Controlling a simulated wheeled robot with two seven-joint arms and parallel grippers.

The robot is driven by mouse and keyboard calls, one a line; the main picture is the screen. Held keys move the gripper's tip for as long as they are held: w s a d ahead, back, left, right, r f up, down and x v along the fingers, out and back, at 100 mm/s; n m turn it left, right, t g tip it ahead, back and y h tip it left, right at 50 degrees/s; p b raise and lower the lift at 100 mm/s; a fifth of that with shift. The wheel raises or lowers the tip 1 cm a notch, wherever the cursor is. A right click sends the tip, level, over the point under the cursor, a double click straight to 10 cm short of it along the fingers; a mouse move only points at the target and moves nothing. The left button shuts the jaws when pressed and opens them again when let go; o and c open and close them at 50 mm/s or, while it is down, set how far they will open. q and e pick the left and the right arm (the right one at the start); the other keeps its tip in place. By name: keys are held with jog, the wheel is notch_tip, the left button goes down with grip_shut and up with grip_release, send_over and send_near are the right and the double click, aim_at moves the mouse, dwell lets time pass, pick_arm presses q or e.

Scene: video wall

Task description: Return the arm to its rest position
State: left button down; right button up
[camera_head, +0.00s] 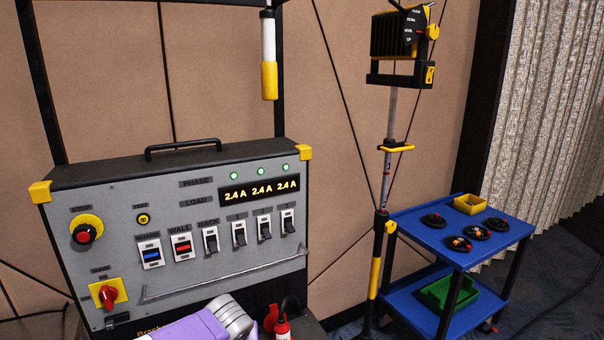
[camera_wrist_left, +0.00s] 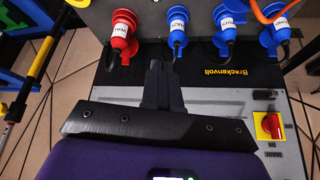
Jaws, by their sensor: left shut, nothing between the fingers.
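My left gripper (camera_wrist_left: 158,68) is in the left wrist view, its dark fingers together with nothing between them. It is in front of the lower part of the grey power cabinet, near the plugs in that view; I cannot tell the exact gap. In the head view a purple and grey part of my arm (camera_head: 208,322) shows at the bottom edge, below the cabinet's control panel (camera_head: 200,265). The gripper's fingers do not show there. My right gripper is in neither view.
The panel has a stop button (camera_head: 83,234), a red rotary switch (camera_head: 108,295), several rocker switches and a front rail (camera_head: 225,274). Red (camera_wrist_left: 122,32) and blue (camera_wrist_left: 176,28) plugs with cables sit near my fingers. A lamp stand (camera_head: 383,190) and blue cart (camera_head: 410,224) stand right.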

pick_arm(q)
jog(key=s+d+f+g+h+p, duration=0.1)
jog(key=s+d+f, duration=0.15)
jog(key=f, duration=0.55)
jog(key=s+d+f+m+g+h, duration=0.1)
jog(key=s+f+g+h, duration=0.15)
jog(key=f, duration=0.45)
jog(key=s+d+f+g+h+p, duration=0.15)
jog(key=s+f, duration=0.25)
jog(key=f, duration=0.4)
jog(key=s+f+n, duration=0.1)
jog(key=s+f, duration=1)
jog(key=s, duration=0.3)
jog(key=shift+a+f+n, duration=0.3)
jog(key=shift+f+n, duration=0.1)
